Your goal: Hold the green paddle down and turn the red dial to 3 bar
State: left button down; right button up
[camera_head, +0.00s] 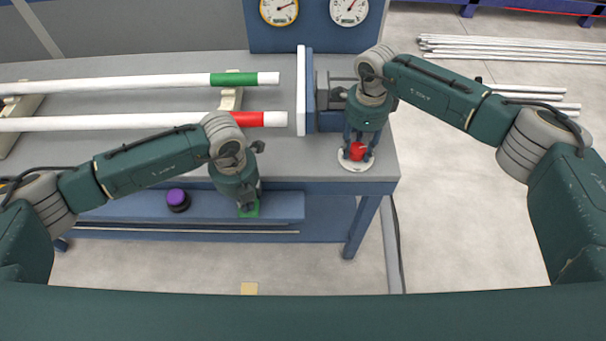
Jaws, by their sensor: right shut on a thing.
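The green paddle (250,211) is on the blue front ledge of the bench, mostly hidden under my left gripper (248,203). The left gripper points down right at the paddle; whether its fingers are open or shut is hard to see, and so is whether they press it. The red dial (357,151) stands on a round white plate (356,164) at the bench's front right corner. My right gripper (358,152) points down with its fingers shut on the dial. The marks on the plate are too small to read.
A black knob with a purple top (177,199) sits on the ledge left of the paddle. Two white pipes, one with a green band (234,79) and one with a red band (247,119), lie on supports behind. Two gauges (279,9) stand at the back.

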pick_arm(q)
jog(key=shift+w, duration=0.1)
pick_arm(e)
jog(key=shift+w, duration=0.1)
jog(key=n, duration=0.3)
jog(key=shift+n, duration=0.3)
jog(key=n, duration=0.3)
jog(key=shift+w, duration=0.1)
jog(key=n, duration=0.3)
jog(key=shift+r+n, duration=0.1)
jog(key=shift+n, duration=0.2)
